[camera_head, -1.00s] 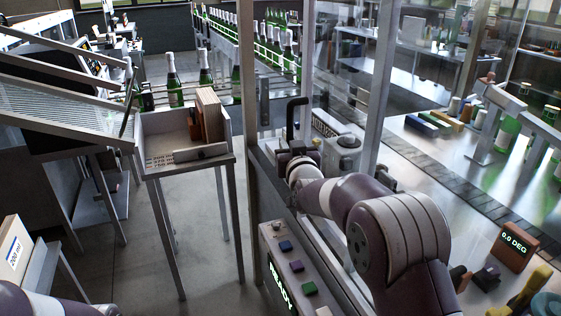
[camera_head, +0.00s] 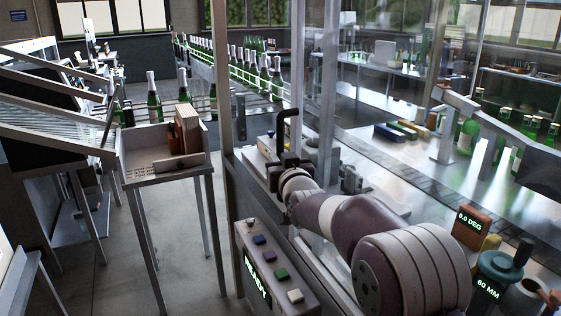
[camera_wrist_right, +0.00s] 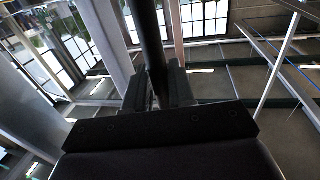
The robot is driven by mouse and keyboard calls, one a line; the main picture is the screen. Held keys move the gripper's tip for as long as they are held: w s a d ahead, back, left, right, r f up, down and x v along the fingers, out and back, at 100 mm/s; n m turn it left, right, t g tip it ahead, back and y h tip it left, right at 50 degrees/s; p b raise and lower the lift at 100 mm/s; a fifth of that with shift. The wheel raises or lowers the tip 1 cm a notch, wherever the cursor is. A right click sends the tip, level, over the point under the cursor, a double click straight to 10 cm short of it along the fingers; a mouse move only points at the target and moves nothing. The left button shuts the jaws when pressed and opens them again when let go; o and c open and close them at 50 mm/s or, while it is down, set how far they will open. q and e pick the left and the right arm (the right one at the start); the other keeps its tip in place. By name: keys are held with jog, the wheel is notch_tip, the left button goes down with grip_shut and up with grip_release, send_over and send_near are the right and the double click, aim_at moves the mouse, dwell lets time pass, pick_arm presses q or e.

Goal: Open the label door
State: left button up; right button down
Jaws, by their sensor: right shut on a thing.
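A black upright handle (camera_head: 283,128) with a bent top stands beside the metal post of the machine frame, near the centre of the head view. My right gripper (camera_head: 287,162) is shut on the handle's lower part. In the right wrist view the handle (camera_wrist_right: 150,45) rises as a dark bar between the two fingers (camera_wrist_right: 155,88). The clear panels of the label door are hard to tell from the other glazing, and I cannot tell how far the door stands open. My left gripper is out of view.
A metal stand (camera_head: 165,177) with cartons is at left. Green bottles (camera_head: 265,70) line a conveyor behind. A display reading 60 MM (camera_head: 488,290) is at lower right.

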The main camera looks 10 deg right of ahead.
jog(key=shift+r, duration=0.1)
jog(key=c, duration=1.1)
grip_release()
jog(key=s+b, duration=0.3)
jog(key=s, duration=0.9)
jog(key=shift+s, duration=0.3)
